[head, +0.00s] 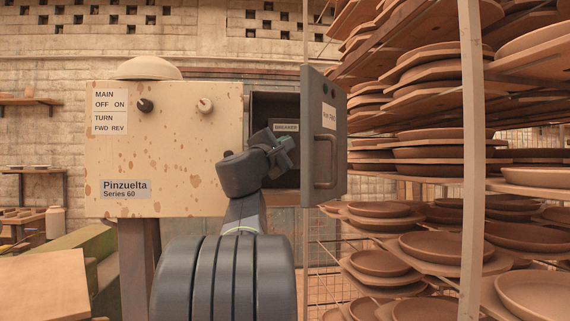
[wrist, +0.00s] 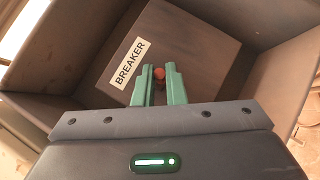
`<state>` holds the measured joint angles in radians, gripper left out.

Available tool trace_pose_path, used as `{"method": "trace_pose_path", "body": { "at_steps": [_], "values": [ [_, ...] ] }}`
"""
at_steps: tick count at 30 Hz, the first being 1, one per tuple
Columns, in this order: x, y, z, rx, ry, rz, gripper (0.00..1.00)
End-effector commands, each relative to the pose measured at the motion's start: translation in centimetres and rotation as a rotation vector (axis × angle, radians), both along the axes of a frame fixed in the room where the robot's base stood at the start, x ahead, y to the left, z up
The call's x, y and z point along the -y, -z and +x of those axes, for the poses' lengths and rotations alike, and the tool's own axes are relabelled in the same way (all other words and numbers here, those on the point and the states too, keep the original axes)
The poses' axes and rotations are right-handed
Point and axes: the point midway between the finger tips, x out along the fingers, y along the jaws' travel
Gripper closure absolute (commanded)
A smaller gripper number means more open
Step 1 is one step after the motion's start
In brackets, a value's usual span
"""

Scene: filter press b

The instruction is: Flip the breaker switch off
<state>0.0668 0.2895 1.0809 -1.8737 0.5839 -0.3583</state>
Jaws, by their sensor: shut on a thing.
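The breaker box (head: 290,102) is an open dark compartment at the right of the cream control cabinet, with a BREAKER label (head: 286,127) on its back panel. The label also shows in the wrist view (wrist: 129,63). My gripper (head: 284,149) reaches into the box in the head view. In the wrist view its green fingers (wrist: 160,82) are shut on the breaker switch (wrist: 159,73), a small lever with a red tip. The red tip shows between the fingertips; the rest of the lever is mostly hidden. In the head view my gripper and arm hide the switch.
The box's grey door (head: 326,150) stands open at the right, close beside my gripper. Racks of clay plates (head: 440,246) fill the right side.

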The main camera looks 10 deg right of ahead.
Motion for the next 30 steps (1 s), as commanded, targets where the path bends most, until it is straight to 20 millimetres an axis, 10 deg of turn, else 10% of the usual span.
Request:
{"method": "trace_pose_path", "body": {
  "at_steps": [30],
  "values": [
    [0.04, 1.11, 0.29, 0.206, 0.001, 0.001, 1.00]
  ]
}}
